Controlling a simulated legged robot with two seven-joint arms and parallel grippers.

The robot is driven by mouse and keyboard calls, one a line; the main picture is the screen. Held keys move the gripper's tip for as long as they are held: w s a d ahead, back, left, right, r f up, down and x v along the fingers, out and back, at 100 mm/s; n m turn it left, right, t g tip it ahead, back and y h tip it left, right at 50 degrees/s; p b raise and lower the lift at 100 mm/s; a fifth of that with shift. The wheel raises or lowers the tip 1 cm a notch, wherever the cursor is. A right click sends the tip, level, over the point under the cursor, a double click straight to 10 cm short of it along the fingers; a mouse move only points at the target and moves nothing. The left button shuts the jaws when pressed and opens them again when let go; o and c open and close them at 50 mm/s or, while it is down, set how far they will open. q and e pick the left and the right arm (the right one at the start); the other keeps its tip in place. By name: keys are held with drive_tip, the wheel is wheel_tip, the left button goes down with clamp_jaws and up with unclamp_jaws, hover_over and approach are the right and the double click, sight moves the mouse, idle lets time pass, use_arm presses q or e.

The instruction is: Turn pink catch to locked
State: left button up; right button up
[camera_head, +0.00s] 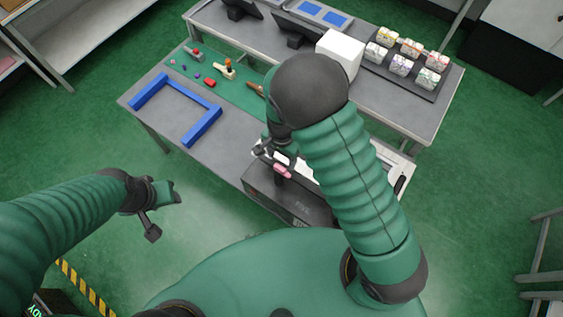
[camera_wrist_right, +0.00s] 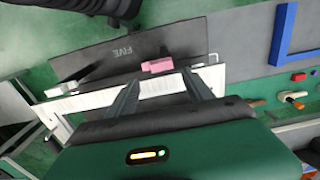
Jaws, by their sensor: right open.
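The pink catch (camera_head: 283,171) is a small pink piece at the edge of the dark fixture box (camera_head: 262,184) on the near side of the table. It also shows in the right wrist view (camera_wrist_right: 157,65), in front of the fingertips. My right gripper (camera_head: 272,153) is open, close to the catch, with the catch roughly in line with the gap between its fingers (camera_wrist_right: 160,76). I cannot tell whether they touch. My right arm hides part of the fixture. My left gripper (camera_head: 164,212) is open and empty, off the table's near left side.
A blue frame (camera_head: 207,124) lies on the table left of the fixture. A green mat (camera_head: 236,91) with small coloured parts and tools lies behind it. A white box (camera_head: 341,52) and a rack of small cartons (camera_head: 407,60) stand farther back.

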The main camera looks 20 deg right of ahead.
sight(280, 167)
drive_tip(key=f, duration=0.5)
drive_tip(key=shift+w+a+f+p, duration=0.1)
drive_tip(key=shift+w+a+p, duration=0.2)
drive_tip(key=shift+w+p, duration=0.1)
drive_tip(key=shift+s+a+f, duration=0.25)
drive_tip(key=shift+s, duration=0.15)
drive_tip(key=shift+s+d, duration=0.1)
drive_tip(key=shift+w+d+f, duration=0.15)
drive_tip(key=shift+w+d, duration=0.1)
drive_tip(key=shift+w, duration=0.05)
drive_tip(key=c, duration=0.7)
drive_tip(key=shift+a, duration=0.1)
clamp_jaws()
